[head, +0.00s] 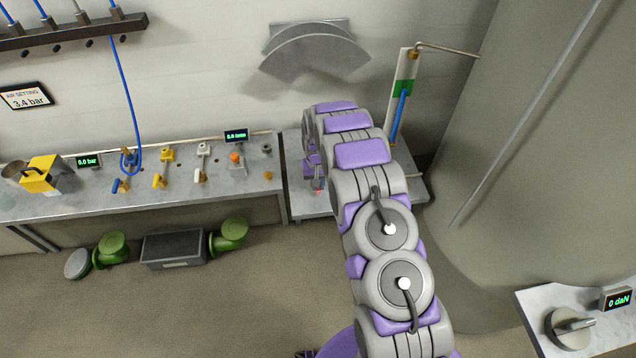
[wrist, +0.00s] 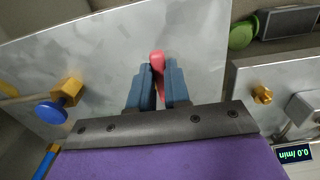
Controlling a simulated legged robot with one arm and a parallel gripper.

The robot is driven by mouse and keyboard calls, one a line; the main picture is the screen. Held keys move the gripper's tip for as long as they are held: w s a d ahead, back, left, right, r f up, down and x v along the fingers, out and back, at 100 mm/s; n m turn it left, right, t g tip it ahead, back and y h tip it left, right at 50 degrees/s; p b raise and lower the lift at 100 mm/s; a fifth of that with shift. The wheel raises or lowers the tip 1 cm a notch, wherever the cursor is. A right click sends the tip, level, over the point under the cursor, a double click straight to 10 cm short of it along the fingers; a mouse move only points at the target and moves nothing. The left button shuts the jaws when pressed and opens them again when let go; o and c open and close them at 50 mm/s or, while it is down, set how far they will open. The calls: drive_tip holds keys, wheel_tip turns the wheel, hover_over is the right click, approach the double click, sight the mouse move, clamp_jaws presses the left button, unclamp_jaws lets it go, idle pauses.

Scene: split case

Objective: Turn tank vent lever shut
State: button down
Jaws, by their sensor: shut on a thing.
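My gripper (wrist: 159,76) is shut on a red lever (wrist: 157,56) in the wrist view. The lever's rounded red end shows just beyond the two blue fingertips, and a strip of red shows between the fingers. The lever's base and pivot are hidden by the gripper. No label shows on it. In the head view my arm hides most of the gripper and lever, at the small metal stand left of the large grey tank (head: 545,150).
A blue round knob on a brass valve (wrist: 65,100) stands left of the fingers in the wrist view. The bench (head: 230,182) at left in the head view holds several small valves. A sight gauge (head: 403,95) with green and blue bands stands behind my arm.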

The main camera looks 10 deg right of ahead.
drive_tip(key=shift+w, duration=0.1)
drive_tip(key=c, duration=1.1)
unclamp_jaws()
drive_tip(key=shift+a, duration=0.1)
drive_tip(key=shift+r+p, duration=0.65)
drive_tip(key=shift+r, duration=8)
